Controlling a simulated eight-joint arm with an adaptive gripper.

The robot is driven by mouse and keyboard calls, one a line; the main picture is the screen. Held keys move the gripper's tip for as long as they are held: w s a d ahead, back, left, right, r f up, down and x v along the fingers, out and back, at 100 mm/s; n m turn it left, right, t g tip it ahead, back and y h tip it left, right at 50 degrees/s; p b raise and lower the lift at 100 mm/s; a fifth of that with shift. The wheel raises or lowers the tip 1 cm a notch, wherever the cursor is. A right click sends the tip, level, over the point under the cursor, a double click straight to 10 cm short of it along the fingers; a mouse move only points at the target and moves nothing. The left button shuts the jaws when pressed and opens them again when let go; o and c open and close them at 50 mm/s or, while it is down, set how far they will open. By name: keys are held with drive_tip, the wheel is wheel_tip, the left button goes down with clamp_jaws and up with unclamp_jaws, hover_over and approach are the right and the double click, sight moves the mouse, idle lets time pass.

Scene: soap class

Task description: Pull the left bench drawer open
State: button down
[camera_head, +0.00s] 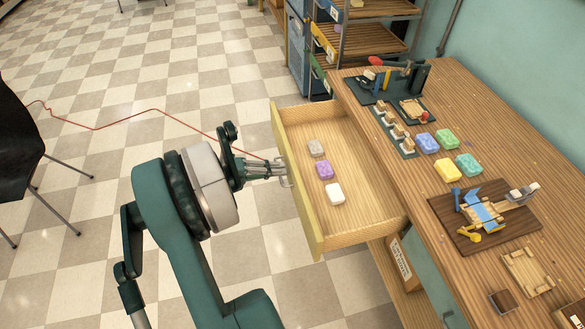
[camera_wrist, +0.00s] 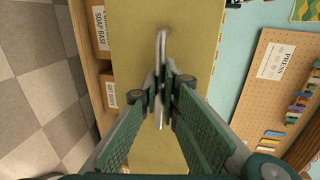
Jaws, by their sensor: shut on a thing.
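The left bench drawer (camera_head: 355,219) stands pulled far out from the bench in the head view. Its yellow front (camera_head: 289,178) faces my arm. Inside lie a grey soap (camera_head: 316,148), a purple soap (camera_head: 324,170) and a white soap (camera_head: 335,194). My gripper (camera_head: 283,170) is at the drawer front, shut on the metal handle. In the wrist view the handle (camera_wrist: 162,45) runs between the fingertips of my gripper (camera_wrist: 161,95), with the yellow front close behind. The part of the handle between the fingers is hidden.
The wooden bench top (camera_head: 507,127) holds several coloured soaps, a dark press stand (camera_head: 416,78) and a brown board (camera_head: 480,238) with a blue and wooden device. A black chair (camera_head: 20,130) stands at far left. A red cable (camera_head: 150,112) crosses the open checkered floor.

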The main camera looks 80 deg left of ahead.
drive_tip(key=shift+s, duration=0.7)
drive_tip(key=c, duration=2.6)
unclamp_jaws()
drive_tip(key=shift+o, duration=0.2)
drive_tip(key=shift+s, duration=0.1)
drive_tip(key=v, duration=1.1)
drive_tip(key=shift+s, duration=0.35)
drive_tip(key=shift+r, duration=0.1)
